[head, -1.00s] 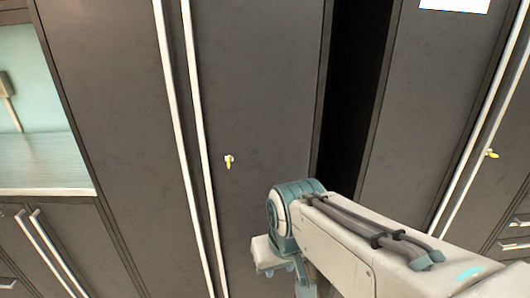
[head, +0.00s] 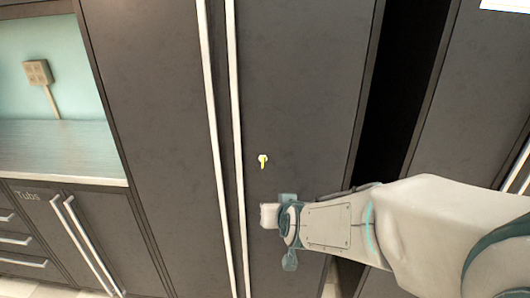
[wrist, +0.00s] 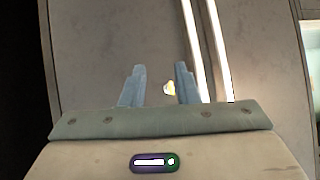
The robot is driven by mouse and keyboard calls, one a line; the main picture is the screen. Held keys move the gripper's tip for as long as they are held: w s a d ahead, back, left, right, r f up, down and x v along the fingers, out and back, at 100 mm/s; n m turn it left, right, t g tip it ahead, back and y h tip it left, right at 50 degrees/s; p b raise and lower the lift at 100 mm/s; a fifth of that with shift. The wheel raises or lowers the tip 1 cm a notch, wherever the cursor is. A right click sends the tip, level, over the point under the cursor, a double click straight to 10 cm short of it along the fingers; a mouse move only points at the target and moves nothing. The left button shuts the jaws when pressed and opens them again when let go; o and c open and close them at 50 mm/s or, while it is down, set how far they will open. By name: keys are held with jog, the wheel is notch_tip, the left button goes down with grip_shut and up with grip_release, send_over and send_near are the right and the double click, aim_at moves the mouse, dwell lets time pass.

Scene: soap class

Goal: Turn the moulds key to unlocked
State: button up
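A small yellow key (head: 262,160) sits in a lock on a tall dark grey cabinet door (head: 300,90), right of the pair of long upright handles. Its grip hangs downward in the head view. No label naming this cabinet is in view. In the wrist view the key (wrist: 169,88) shows between the two fingers of my gripper (wrist: 160,69), nearer the right finger. The gripper is open and empty, its fingers apart, and the key appears to lie beyond them.
Two long pale handles (head: 235,130) run upright left of the key. A dark gap (head: 400,100) separates this cabinet from the one on the right. A counter (head: 60,150) with a low cupboard marked Tubs (head: 28,196) stands at the left.

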aim_at(262, 164)
jog(key=shift+w+a+m+t+h, duration=0.9)
jog(key=shift+w+a+t+h, duration=1.1)
jog(key=shift+t, duration=1.8)
jog(key=shift+y, duration=0.4)
jog(key=w+p, duration=0.1)
jog(key=w, duration=0.3)
jog(key=w+p, duration=0.1)
jog(key=w, duration=0.3)
jog(key=w+p, duration=0.2)
jog(key=w, duration=0.3)
jog(key=shift+a+r, duration=0.4)
grip_shut()
